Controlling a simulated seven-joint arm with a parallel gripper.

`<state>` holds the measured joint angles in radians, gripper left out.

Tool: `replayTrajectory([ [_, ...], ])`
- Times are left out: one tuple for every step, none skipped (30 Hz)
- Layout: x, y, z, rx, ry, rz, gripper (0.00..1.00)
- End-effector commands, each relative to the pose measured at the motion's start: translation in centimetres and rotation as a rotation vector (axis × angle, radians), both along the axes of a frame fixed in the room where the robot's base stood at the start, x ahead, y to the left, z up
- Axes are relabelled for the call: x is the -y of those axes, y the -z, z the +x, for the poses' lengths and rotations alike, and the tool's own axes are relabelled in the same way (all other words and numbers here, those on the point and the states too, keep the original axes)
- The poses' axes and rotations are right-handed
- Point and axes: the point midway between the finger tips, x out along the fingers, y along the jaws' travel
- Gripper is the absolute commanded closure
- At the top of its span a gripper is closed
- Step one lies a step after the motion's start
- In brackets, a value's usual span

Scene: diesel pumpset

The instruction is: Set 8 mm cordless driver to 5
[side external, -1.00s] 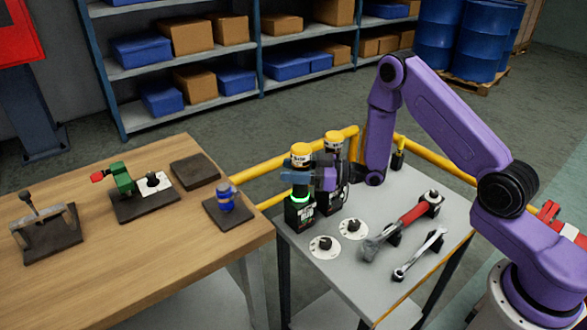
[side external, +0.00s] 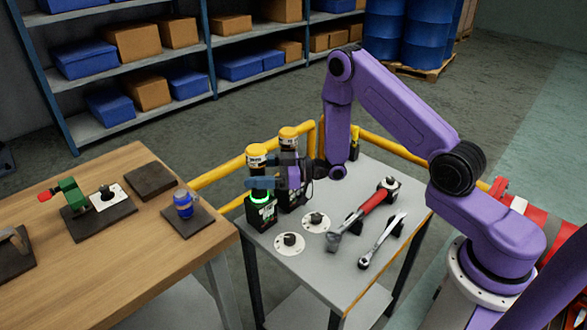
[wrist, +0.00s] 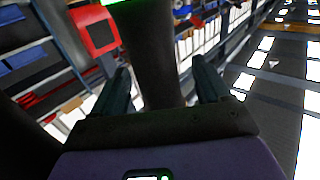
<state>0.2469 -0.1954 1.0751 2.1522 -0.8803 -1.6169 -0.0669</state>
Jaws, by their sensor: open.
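Two upright cordless drivers with yellow tops and black bases stand at the back left of the grey cart. The front driver (side external: 257,155) has a lit green ring above its base; the rear driver (side external: 289,134) is partly hidden by my gripper. Their labels are too small to read, so I cannot tell which is 8 mm, nor any setting. My gripper (side external: 262,182) is level with the front driver's middle, its fingers about the shaft. In the wrist view, the open fingers of my gripper (wrist: 160,75) stand either side of a dark upright shaft (wrist: 152,40), with visible gaps.
Two white discs with black knobs, a near one (side external: 289,243) and a far one (side external: 316,221), lie on the cart (side external: 335,270). A red-handled tool (side external: 368,205) and a wrench (side external: 382,240) lie to their right. A yellow rail (side external: 220,170) runs behind. A wooden bench (side external: 130,260) stands left.

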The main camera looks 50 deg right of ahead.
Motion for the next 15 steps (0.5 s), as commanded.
replayTrajectory([
  [0.8,0.0,-0.6,-0.003,0.006,0.000,0.24],
  [1.2,0.0,-0.9,-0.003,0.006,0.001,0.24],
  [1.9,0.0,-1.5,-0.003,0.007,0.001,0.24],
  [2.4,0.0,-1.9,-0.002,0.007,0.001,0.24],
  [2.8,0.0,-2.4,-0.004,0.006,0.002,0.24],
  [3.5,-0.1,-2.9,-0.002,0.007,0.002,0.24],
  [3.9,-0.1,-3.4,-0.002,0.007,0.002,0.24],
  [4.4,-0.1,-3.8,-0.002,0.007,0.002,0.24],
  [5.0,-0.1,-4.4,-0.001,0.007,0.003,0.24],
  [5.5,-0.1,-4.8,-0.001,0.007,0.003,0.24],
  [6.0,-0.1,-5.3,-0.001,0.007,0.002,0.24],
  [6.6,-0.1,-5.8,-0.001,0.007,0.003,0.24],
  [7.1,-0.1,-6.3,-0.001,0.007,0.002,0.24],
  [7.5,-0.1,-6.7,-0.001,0.007,0.003,0.24],
  [8.1,-0.1,-7.2,0.000,0.007,0.003,0.24],
])
